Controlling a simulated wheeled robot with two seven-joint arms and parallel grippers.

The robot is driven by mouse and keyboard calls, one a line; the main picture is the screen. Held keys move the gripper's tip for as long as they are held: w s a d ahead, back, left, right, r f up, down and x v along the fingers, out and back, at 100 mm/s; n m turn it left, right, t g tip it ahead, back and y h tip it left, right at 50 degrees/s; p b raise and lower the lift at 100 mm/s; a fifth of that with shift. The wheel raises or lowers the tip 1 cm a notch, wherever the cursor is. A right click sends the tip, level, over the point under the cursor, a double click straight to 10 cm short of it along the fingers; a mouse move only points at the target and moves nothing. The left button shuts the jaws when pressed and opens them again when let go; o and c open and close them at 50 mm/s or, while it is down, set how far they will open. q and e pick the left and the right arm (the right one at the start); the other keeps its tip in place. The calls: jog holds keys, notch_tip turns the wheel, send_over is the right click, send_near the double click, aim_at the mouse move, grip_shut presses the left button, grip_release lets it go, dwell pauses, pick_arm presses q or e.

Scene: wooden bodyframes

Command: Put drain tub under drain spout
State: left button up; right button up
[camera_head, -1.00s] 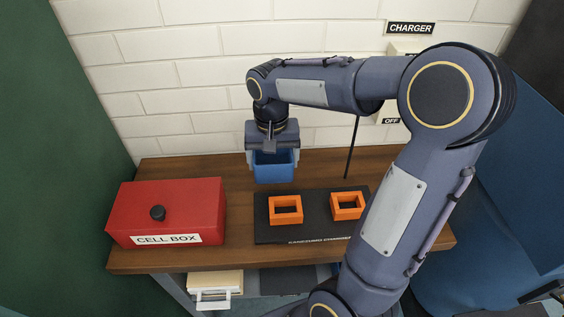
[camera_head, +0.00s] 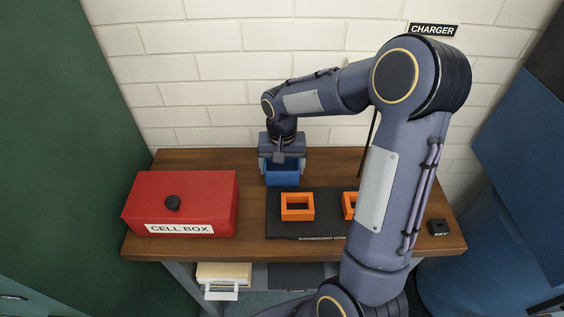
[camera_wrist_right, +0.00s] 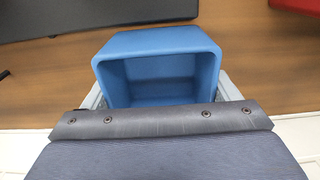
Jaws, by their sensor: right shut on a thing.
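The blue drain tub (camera_head: 282,176) is at the back of the wooden table, just behind the black mat. My right gripper (camera_head: 281,158) is shut on it from above. In the right wrist view the tub (camera_wrist_right: 160,45) shows its open, empty inside, with gripper fingers on its left and right sides; the gripper's body hides its near part. I cannot tell whether the tub touches the table. No drain spout can be made out in these frames. My left gripper is out of view.
A red cell box (camera_head: 182,205) stands on the left of the table (camera_head: 190,162). The black mat (camera_head: 310,228) bears two orange frames (camera_head: 297,207); my right arm partly hides one. A black key block (camera_head: 438,228) lies at the right edge. A brick wall (camera_head: 200,90) closes the back.

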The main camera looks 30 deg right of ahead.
jog(key=shift+w, duration=0.1)
jog(key=shift+f, duration=0.1)
jog(key=o, duration=1.8)
